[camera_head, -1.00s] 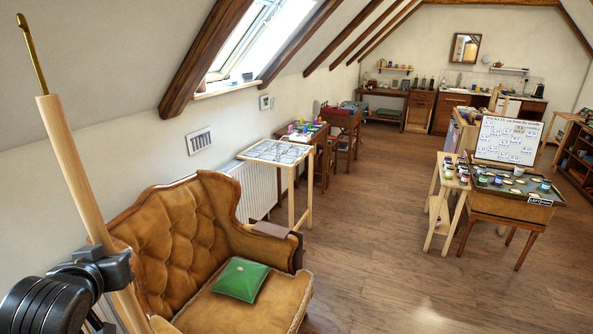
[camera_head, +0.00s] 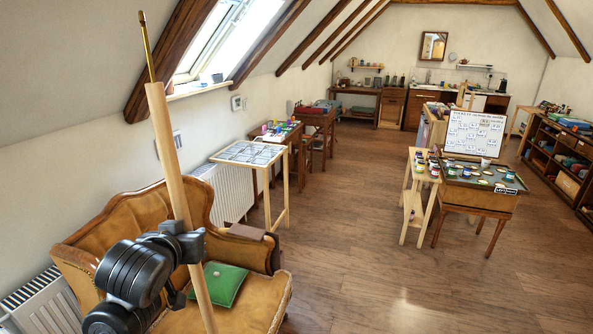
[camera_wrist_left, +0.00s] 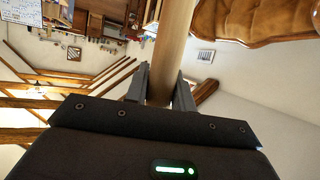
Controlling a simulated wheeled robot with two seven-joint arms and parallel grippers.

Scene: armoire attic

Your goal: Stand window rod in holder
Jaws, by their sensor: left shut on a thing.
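The window rod (camera_head: 172,170) is a long pale wooden pole with a thin brass hook at its top end. It stands nearly upright, leaning slightly, in front of the sofa in the head view. My left gripper (camera_head: 186,247) is shut on its lower part. In the left wrist view the rod (camera_wrist_left: 168,55) runs between the two fingers of the gripper (camera_wrist_left: 160,90). The rod's lower end is cut off by the bottom of the head view. I cannot make out a rod holder. My right gripper is not in view.
A tan tufted sofa (camera_head: 120,225) with a green cushion (camera_head: 219,284) is close by. Beyond it are a tile-topped table (camera_head: 250,153), a radiator (camera_head: 228,190) and a paint table (camera_head: 480,195). Shelves (camera_head: 565,160) stand at the right. The middle floor is clear.

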